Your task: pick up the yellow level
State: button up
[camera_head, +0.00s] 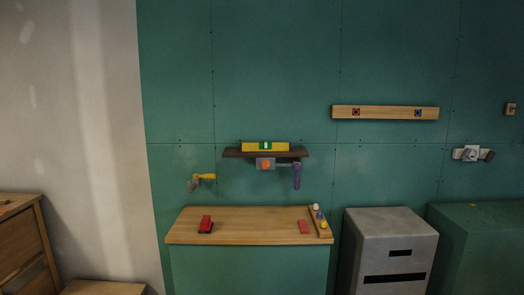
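The yellow level (278,147) lies lengthwise on a dark narrow wall shelf (232,153) near the middle of the view. It has a green and white vial section at its centre. Nothing touches it from above. My gripper is not in view.
Below the shelf are an orange-and-grey fitting (265,164), a purple handle (297,177) and a yellow-handled tool (204,177). A wooden-topped bench (255,222) beneath holds red items and small balls. A grey cabinet (390,235) stands right; a wooden rail (386,112) is on the wall.

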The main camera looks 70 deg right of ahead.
aim_at(261, 146)
jog(key=z, duration=0.2)
jog(key=i, duration=1.1)
jog(key=z, duration=0.9)
